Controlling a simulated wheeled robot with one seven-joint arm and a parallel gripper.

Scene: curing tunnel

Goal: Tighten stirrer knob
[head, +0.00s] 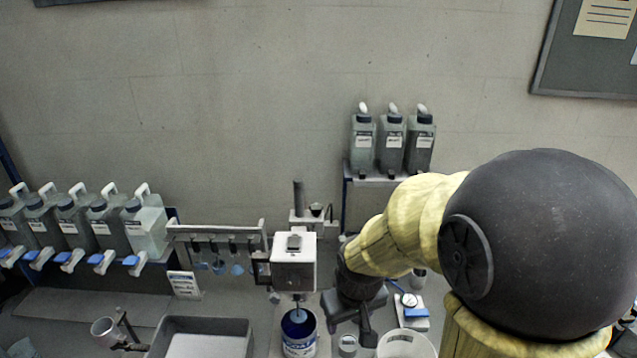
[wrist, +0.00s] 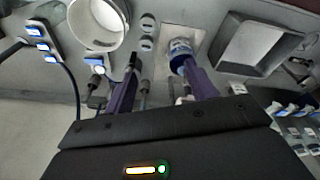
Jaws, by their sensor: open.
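The stirrer is a white box-shaped head (head: 294,270) on an upright dark rod (head: 298,195) at the back of the bench. Its shaft goes down into a blue-rimmed can (head: 300,348), which also shows in the wrist view (wrist: 180,47). A small dark round part (head: 316,210) sits at the clamp by the rod; I cannot tell for certain that it is the knob. My gripper (head: 349,324) is right of and below the stirrer head, apart from it. In the wrist view my gripper (wrist: 160,64) is open, with nothing between its fingers.
A white bucket (head: 405,340) and a blue-and-white gauge (head: 410,303) stand right of my gripper. A grey tray (head: 240,326) lies left of the can. A rail (head: 215,228) with hanging blue tools is left of the stirrer. Several jugs (head: 146,222) line the left.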

